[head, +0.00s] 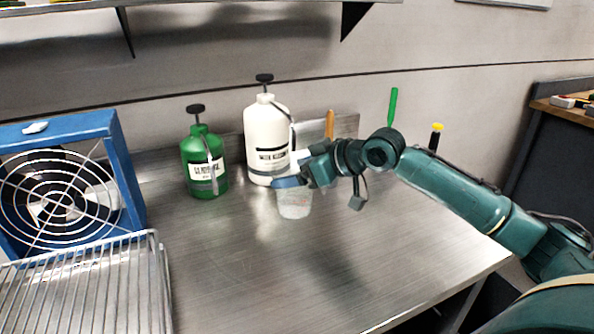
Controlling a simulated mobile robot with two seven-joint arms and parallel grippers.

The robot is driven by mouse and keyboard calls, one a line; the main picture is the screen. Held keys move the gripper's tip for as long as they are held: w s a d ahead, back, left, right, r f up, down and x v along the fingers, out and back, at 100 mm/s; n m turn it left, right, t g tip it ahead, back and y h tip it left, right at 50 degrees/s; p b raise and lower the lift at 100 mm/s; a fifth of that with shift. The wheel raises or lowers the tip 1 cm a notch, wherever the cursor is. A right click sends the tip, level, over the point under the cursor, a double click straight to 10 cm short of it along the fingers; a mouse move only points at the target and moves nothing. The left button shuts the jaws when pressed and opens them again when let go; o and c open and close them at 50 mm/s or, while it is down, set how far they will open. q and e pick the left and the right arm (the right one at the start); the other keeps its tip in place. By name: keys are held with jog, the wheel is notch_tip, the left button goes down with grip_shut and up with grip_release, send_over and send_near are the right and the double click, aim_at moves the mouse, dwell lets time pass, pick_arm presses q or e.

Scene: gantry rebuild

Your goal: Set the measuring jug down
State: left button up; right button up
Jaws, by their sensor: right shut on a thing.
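The measuring jug (294,204) is a small clear, whitish cup in the middle of the steel bench (250,270). My right gripper (290,183) reaches in from the right and is shut on the jug at its upper part. The jug looks upright. I cannot tell whether its base touches the bench or hangs just above it. The gripper's fingers hide part of the jug's rim. My left gripper is not in the picture.
A white pump bottle (262,125) stands close behind the jug, and a green pump bottle (200,150) stands left of it. A blue fan (60,185) and a wire rack (85,290) fill the left side. Upright coloured handles stand behind my arm. The front bench is clear.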

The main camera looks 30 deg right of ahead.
jog(key=o, duration=1.5)
jog(key=shift+f, duration=0.15)
jog(key=shift+b+v, duration=1.5)
jog(key=shift+v, duration=4.6)
